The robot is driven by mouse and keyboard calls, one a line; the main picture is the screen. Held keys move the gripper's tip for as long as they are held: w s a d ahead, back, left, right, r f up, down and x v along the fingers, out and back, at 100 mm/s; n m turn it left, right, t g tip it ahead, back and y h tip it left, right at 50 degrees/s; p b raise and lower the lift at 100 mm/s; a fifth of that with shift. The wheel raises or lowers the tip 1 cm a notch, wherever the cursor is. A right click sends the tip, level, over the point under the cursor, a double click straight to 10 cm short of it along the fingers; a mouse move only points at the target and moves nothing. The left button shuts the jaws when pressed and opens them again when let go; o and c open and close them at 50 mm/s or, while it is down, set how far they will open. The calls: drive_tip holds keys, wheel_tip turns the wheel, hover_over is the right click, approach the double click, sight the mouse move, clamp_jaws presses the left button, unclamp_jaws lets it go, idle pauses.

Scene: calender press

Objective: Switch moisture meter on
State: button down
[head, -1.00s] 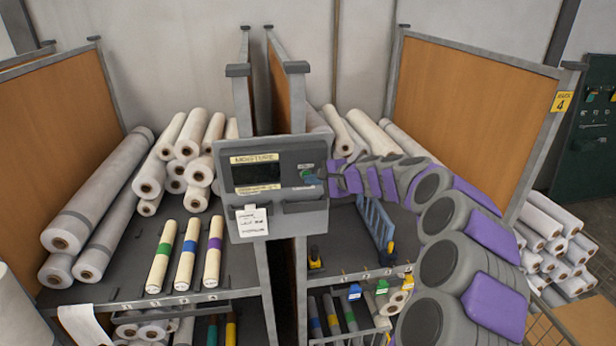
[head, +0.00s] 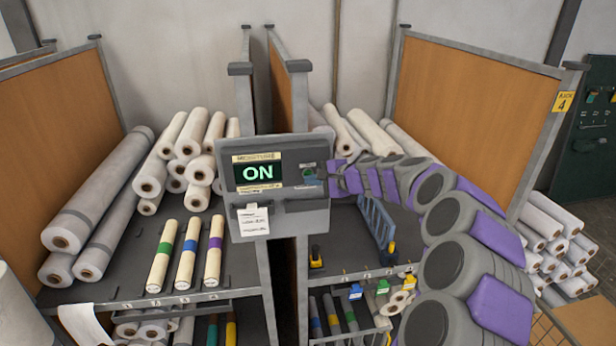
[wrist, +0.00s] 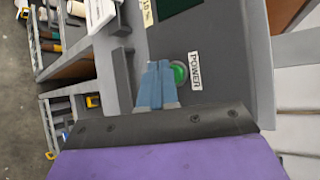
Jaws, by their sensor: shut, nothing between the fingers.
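The moisture meter (head: 235,205) is a grey box fixed to the front of the divider between two shelf bays. Its screen (head: 259,172) is lit and reads "ON" in green. In the wrist view a round green button (wrist: 180,73) sits beside a label (wrist: 194,71) reading "POWER". My gripper (wrist: 160,72) is shut and empty, its blue fingertips right at the button's edge and partly covering it. I cannot tell whether they still touch it. In the head view my gripper (head: 312,182) is at the right side of the meter's face.
A paper tag (head: 253,221) hangs from the meter's lower left. Rolls with coloured bands (head: 186,255) lie on the left shelf. A blue rack (head: 377,222) stands on the right shelf, below my arm. White rolls (head: 562,235) are stacked at the far right.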

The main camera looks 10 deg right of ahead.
drive_tip(key=shift+s, duration=0.15)
drive_tip(key=s+b, duration=0.1)
drive_tip(key=s, duration=0.5)
drive_tip(key=shift+b, duration=0.35)
drive_tip(key=shift+w, duration=0.15)
drive_tip(key=s+a+f+n+g+b, duration=0.3)
drive_tip(key=s+a+f+n+b, duration=0.25)
drive_tip(key=s, duration=0.55)
drive_tip(key=s+a+f+n+g+b, duration=0.45)
drive_tip(key=s+a, duration=0.25)
drive_tip(key=s, duration=0.4)
drive_tip(key=s+d+f+n+g+h+b, duration=0.1)
drive_tip(key=s+d+f+h+b, duration=0.1)
drive_tip(key=s+f, duration=0.4)
drive_tip(key=s+d+f+n+g+h+b, duration=0.1)
drive_tip(key=s+d+f+b, duration=0.4)
drive_tip(key=s, duration=0.7)
drive_tip(key=s+d+f+n+g+h+b, duration=0.1)
drive_tip(key=s+d+f+h+b, duration=0.3)
drive_tip(key=s+f, duration=0.4)
drive_tip(key=shift+s+d+f+n+g+h, duration=0.25)
drive_tip(key=shift+s+d+n+g+h, duration=0.15)
drive_tip(key=shift+s+g+h, duration=0.4)
